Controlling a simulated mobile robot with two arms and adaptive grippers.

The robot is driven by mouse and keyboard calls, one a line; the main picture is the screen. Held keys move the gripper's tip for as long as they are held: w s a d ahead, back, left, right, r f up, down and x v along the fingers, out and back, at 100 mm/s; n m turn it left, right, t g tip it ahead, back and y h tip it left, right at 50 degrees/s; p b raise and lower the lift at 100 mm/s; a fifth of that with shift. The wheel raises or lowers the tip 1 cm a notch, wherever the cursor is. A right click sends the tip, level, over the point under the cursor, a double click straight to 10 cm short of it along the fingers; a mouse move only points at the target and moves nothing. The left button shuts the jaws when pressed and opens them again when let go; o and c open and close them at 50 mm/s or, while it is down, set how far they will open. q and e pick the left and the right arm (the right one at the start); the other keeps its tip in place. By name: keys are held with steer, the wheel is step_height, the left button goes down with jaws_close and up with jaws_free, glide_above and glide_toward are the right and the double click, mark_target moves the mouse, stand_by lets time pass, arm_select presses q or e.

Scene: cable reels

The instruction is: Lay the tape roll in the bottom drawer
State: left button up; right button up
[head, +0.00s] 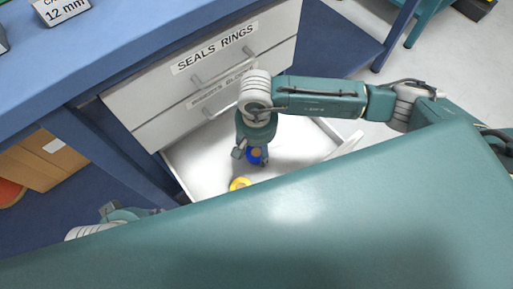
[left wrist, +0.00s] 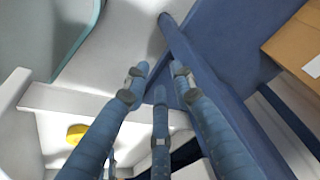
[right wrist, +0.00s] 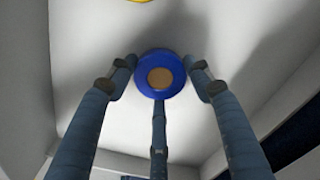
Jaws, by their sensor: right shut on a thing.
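A blue roll with a tan core (head: 254,156), taken to be the tape roll, is at my right gripper (head: 252,157) inside the open bottom drawer (head: 185,170). In the right wrist view the fingers of my right gripper (right wrist: 160,76) are shut around the blue roll (right wrist: 160,72), over the white drawer floor. I cannot tell whether the roll touches the floor. My left gripper (left wrist: 160,75) is empty, its fingertips apart, outside the drawer. In the head view only part of my left arm shows at lower left.
A yellow roll (head: 240,184) lies in the same drawer, towards the front; the left wrist view shows it too (left wrist: 77,132). Closed drawers, one labelled SEALS RINGS (head: 215,47), are above. A blue workbench (head: 110,45) is over them. Cardboard boxes (head: 50,160) stand at left.

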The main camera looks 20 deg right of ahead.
mark_target(257, 152)
arm_select(q)
steer(key=shift+w, duration=0.15)
arm_select(e)
steer(key=shift+f, duration=0.1)
steer(key=o, duration=1.1)
arm_select(q)
steer(key=shift+w+d+r+t, duration=0.1)
steer(key=shift+w+d+t, duration=0.1)
steer(key=shift+w, duration=0.25)
steer(key=shift+w+d+r+t, duration=0.1)
steer(key=shift+w+t, duration=0.1)
steer(key=shift+w, duration=0.2)
arm_select(e)
steer(key=shift+o, duration=0.2)
arm_select(q)
steer(key=shift+s, duration=0.1)
arm_select(e)
steer(key=shift+w+r, duration=0.1)
steer(key=shift+r, duration=0.65)
arm_select(q)
steer(key=shift+s+a+r+g+p, duration=0.2)
steer(key=shift+s+p, duration=0.2)
steer(key=shift+p, duration=0.15)
steer(key=shift+s+a+r+g+p, duration=0.1)
steer(key=shift+s+r+g+p, duration=0.1)
steer(key=shift+s+p, duration=0.3)
arm_select(e)
step_height(257, 152, up, 11)
